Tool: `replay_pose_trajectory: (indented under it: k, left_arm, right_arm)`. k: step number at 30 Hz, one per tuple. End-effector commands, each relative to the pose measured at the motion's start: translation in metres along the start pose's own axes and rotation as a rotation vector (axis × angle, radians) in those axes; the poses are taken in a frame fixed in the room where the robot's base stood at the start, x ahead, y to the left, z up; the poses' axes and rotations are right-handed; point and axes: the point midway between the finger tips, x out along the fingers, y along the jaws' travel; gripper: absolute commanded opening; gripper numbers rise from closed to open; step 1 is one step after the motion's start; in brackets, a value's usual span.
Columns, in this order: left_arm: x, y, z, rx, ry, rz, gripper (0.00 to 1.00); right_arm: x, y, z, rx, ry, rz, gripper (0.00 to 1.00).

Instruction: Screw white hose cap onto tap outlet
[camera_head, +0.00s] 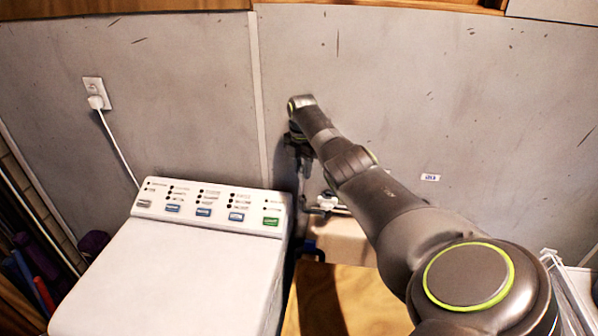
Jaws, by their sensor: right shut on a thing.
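My right arm comes in from the lower right and reaches to the gap between the washing machine and the wall. My right gripper (303,170) points down there, dark and small in the shadow. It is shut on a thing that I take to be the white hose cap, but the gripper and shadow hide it. A small white and metallic fitting (327,202) shows just right of and below the gripper. It may be the tap, but I cannot tell, nor whether cap and outlet touch. My left gripper is out of view.
A white washing machine (170,270) with a button panel stands left of the gripper. A wooden surface (345,300) lies in front, below my arm. A plug with a white cord (95,101) is on the grey wall. A white rack (572,295) stands at the lower right.

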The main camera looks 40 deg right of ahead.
Motion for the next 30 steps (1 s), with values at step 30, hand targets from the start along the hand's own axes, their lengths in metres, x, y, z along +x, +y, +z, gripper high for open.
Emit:
replay_pose_trajectory:
  k: [30]
  left_arm:
    - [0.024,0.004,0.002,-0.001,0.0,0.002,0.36]
  right_arm:
    - [0.043,0.001,-0.001,-0.01,0.001,0.011,0.03]
